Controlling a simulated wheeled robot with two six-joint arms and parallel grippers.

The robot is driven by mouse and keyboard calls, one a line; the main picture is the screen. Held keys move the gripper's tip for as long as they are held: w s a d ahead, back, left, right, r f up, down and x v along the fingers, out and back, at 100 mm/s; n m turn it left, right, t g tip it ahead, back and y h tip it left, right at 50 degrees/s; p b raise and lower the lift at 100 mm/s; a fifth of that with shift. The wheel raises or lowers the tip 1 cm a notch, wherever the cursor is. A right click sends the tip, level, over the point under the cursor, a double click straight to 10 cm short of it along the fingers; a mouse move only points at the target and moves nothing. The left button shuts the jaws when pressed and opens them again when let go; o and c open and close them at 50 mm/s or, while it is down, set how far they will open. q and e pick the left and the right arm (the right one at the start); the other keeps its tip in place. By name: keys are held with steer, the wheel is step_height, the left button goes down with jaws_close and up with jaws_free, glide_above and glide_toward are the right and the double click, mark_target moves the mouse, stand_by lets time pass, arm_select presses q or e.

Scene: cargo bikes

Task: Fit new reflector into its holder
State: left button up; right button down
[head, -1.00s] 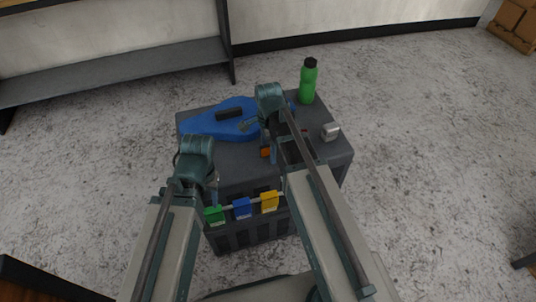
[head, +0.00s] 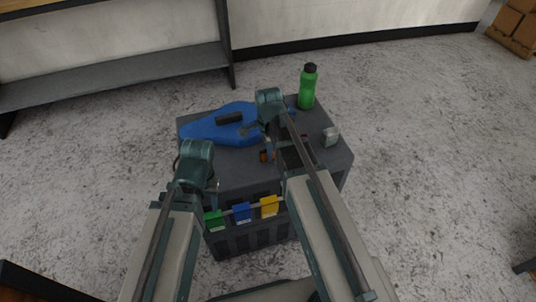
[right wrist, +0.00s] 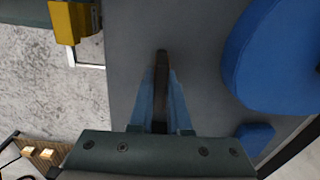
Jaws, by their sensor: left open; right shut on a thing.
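The orange reflector (head: 264,156) shows over the near middle of the dark grey box top, at the tips of my right gripper (head: 270,146). In the right wrist view my right gripper (right wrist: 161,88) is shut on a thin dark brown piece (right wrist: 161,66), seen edge-on; it looks like the reflector. Whether it touches the top below cannot be told. My left gripper (head: 215,186) is open and empty near the box's front left edge, partly hidden by its wrist. I cannot make out the holder for sure; my right arm covers part of the box top.
The dark grey box (head: 232,176) carries a blue case (head: 205,130), a green bottle (head: 308,88) and a small silver-grey item (head: 332,137). Green (head: 214,221), blue (head: 242,213) and yellow (head: 269,206) holders hang along its front. A grey bench (head: 120,72) stands behind left.

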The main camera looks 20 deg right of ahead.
steer(key=shift+r+p, duration=2.9)
steer(key=shift+r, duration=0.1)
steer(key=shift+a, duration=0.1)
